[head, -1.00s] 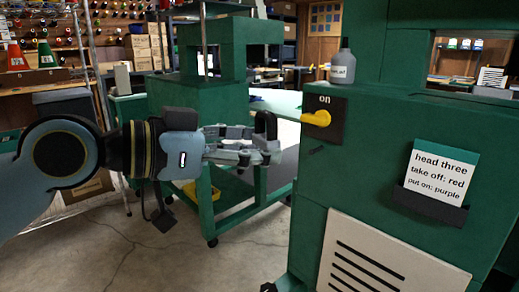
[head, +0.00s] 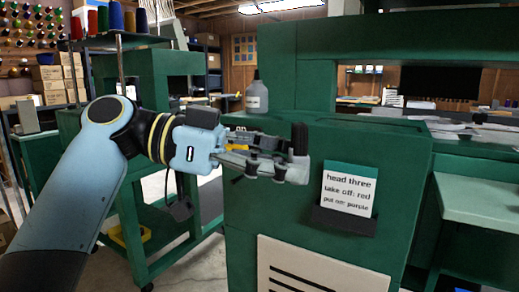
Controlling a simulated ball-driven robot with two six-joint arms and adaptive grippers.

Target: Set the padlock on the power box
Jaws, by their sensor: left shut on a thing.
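My left gripper (head: 278,168) is shut on a padlock (head: 299,140), whose dark shackle stands up at the fingertips. The fingers cover much of its body. The gripper is in front of the green machine's face, and I cannot tell how far from it. The power box is mostly hidden behind the gripper; a bit of its yellow lever (head: 237,148) shows past the fingers. Its "on" label is hidden. My right gripper is not in view.
A card (head: 348,190) reading "head three, take off: red, put on: purple" sits in a dark holder on the green machine (head: 400,165), right of the gripper. A grey bottle (head: 257,95) stands on the machine's ledge. A green table (head: 480,200) is at the right.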

